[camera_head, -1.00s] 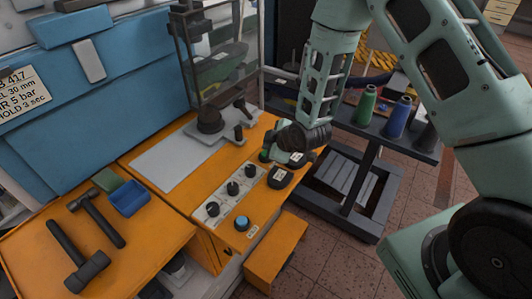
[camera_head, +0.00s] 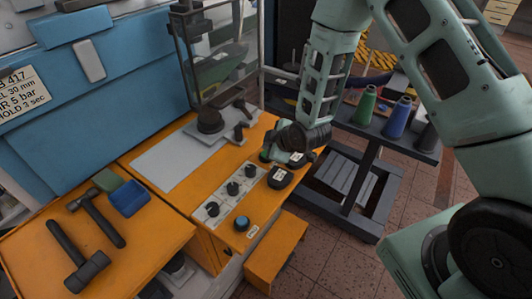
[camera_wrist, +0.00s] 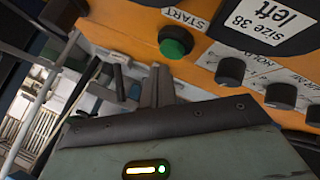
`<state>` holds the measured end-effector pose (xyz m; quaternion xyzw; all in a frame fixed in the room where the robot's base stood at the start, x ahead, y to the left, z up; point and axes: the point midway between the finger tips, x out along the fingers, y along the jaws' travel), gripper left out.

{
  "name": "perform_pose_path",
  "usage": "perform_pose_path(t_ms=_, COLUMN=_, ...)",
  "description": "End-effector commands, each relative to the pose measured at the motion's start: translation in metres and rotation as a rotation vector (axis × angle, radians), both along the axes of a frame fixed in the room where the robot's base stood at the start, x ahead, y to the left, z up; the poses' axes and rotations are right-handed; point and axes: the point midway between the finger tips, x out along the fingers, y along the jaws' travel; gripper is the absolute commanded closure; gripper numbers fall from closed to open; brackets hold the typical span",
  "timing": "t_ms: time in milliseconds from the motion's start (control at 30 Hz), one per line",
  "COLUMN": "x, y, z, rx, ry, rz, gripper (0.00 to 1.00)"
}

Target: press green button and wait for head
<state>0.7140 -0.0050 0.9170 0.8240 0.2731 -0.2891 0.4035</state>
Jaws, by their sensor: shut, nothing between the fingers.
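The green button (camera_wrist: 175,42) sits on the orange panel under a START label (camera_wrist: 185,18) in the wrist view. My gripper (camera_wrist: 158,85) is shut and empty, its fingertips just below and left of the button in that picture. I cannot tell whether they touch it. In the head view my gripper (camera_head: 268,154) is at the panel's back edge and hides the green button. Behind the clear guard (camera_head: 222,72) a greenish shoe-shaped part shows above a dark round post (camera_head: 209,120). I cannot make out the head clearly.
Black knobs (camera_head: 233,188) and a blue button (camera_head: 242,223) are on the orange panel (camera_head: 195,195). A dark rack with thread cones (camera_head: 397,118) stands at the right.

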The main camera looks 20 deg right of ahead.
Motion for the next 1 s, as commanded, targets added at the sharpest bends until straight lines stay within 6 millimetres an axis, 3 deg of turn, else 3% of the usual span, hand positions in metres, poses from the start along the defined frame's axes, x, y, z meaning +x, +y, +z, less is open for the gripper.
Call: perform_pose_path(t_ms=1000, x=0.0, y=0.0001, z=-0.0098, rx=0.0, ry=0.0, rz=0.0, gripper=1.0)
